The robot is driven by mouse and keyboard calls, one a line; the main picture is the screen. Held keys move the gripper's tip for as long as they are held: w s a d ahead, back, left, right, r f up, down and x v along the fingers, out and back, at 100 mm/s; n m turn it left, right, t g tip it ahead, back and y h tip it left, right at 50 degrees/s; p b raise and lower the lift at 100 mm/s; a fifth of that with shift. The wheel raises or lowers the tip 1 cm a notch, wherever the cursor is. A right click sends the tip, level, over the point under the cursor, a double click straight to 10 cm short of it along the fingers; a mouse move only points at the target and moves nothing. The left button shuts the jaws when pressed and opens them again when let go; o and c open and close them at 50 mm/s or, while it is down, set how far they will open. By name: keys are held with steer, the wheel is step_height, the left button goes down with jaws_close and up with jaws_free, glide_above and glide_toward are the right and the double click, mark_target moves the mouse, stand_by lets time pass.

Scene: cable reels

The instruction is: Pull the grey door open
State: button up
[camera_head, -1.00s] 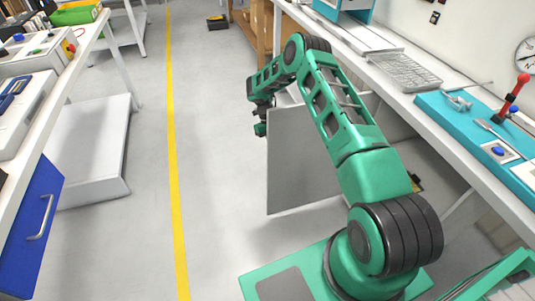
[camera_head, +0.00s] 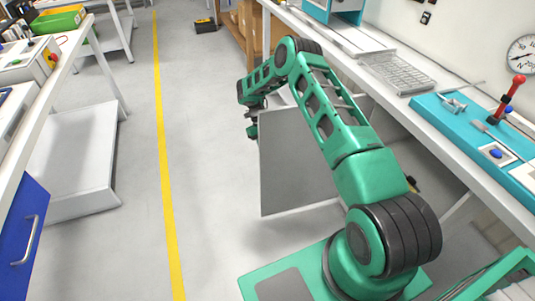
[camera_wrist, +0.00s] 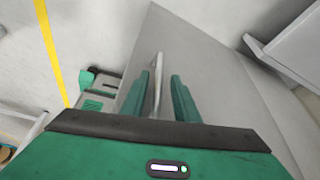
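The grey door (camera_head: 292,165) is a flat panel standing below the right-hand bench, beyond my arm. In the wrist view the door (camera_wrist: 215,75) fills the middle and carries a slim metal bar handle (camera_wrist: 157,82). My gripper (camera_wrist: 165,95) has its two green fingers on either side of this handle. The handle lies close to the left finger, and a gap shows to the right finger. In the head view my gripper (camera_head: 252,130) is at the door's left edge, and the handle is hidden there.
A pale low platform (camera_head: 75,160) and a blue drawer front (camera_head: 22,240) are on the left. Clear floor lies around the yellow line (camera_head: 165,180).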

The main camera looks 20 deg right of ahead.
steer(key=shift+a, duration=0.15)
steer(key=shift+w+r, duration=0.3)
steer(key=shift+r, duration=0.25)
steer(key=v, duration=0.9)
steer(key=shift+w+r, duration=0.2)
steer(key=shift+r, duration=0.05)
